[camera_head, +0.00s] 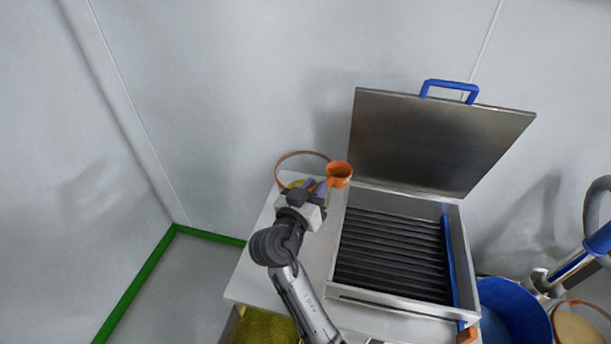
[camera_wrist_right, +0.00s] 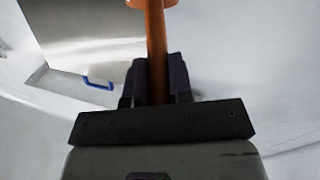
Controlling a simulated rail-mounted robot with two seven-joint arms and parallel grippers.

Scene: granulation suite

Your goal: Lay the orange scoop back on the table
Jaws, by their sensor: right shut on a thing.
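The orange scoop (camera_head: 339,170) shows its cup at the back right of the white table (camera_head: 256,262), near the open lid. My right gripper (camera_head: 316,187) is shut on its handle. In the right wrist view the orange handle (camera_wrist_right: 155,45) runs between the two dark fingers (camera_wrist_right: 156,82), with part of the cup at the top edge. The scoop looks held up off the table, but the height is hard to tell. My gripper and arm hide part of the tabletop. My left gripper is not in view.
An orange hoop (camera_head: 298,154) stands behind my gripper. Right of the table is a steel box with dark slats (camera_head: 390,255) and a raised lid (camera_head: 430,140) with a blue handle (camera_head: 450,88). A blue tub (camera_head: 508,305) stands at right. The table's front left is bare.

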